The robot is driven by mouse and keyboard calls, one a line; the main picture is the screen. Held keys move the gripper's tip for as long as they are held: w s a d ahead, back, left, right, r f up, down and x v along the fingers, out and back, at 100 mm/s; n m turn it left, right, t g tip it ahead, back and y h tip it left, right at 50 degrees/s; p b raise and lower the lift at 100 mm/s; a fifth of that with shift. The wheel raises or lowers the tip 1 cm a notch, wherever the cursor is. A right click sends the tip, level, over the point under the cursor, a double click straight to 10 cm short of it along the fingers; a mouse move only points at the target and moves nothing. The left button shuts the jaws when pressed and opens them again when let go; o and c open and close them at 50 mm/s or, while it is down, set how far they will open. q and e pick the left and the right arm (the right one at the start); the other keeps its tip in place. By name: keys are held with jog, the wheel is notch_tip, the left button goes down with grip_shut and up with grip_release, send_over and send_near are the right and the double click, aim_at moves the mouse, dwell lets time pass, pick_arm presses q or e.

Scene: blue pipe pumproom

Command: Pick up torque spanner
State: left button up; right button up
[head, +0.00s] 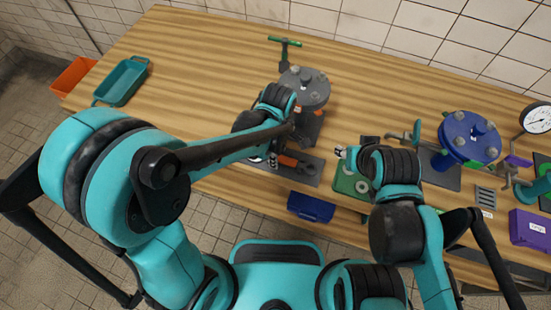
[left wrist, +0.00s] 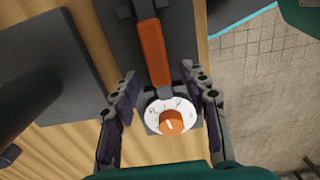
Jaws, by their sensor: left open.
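The torque spanner has an orange grip (left wrist: 152,52) and a round white dial with an orange knob (left wrist: 171,121) in the left wrist view. It lies on a dark mat (left wrist: 118,42). In the head view its orange grip (head: 290,162) shows on the mat, partly hidden by my left arm. My left gripper (left wrist: 160,84) is open, with one finger on each side of the spanner near the dial; I see gaps, and contact is not clear. My right gripper (head: 342,153) is beside the green tray, mostly hidden by its own arm.
A grey flanged pump (head: 305,90) with a green-handled valve stands behind my left gripper. A blue box (head: 311,206) lies near the front edge, next to a green tray (head: 346,180). A blue flanged pump (head: 469,137) and gauge (head: 538,118) stand right.

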pick_arm(q)
jog(key=shift+f, duration=0.1)
grip_shut()
jog(key=shift+r, duration=0.2)
pick_arm(e)
jog(key=shift+r, duration=0.15)
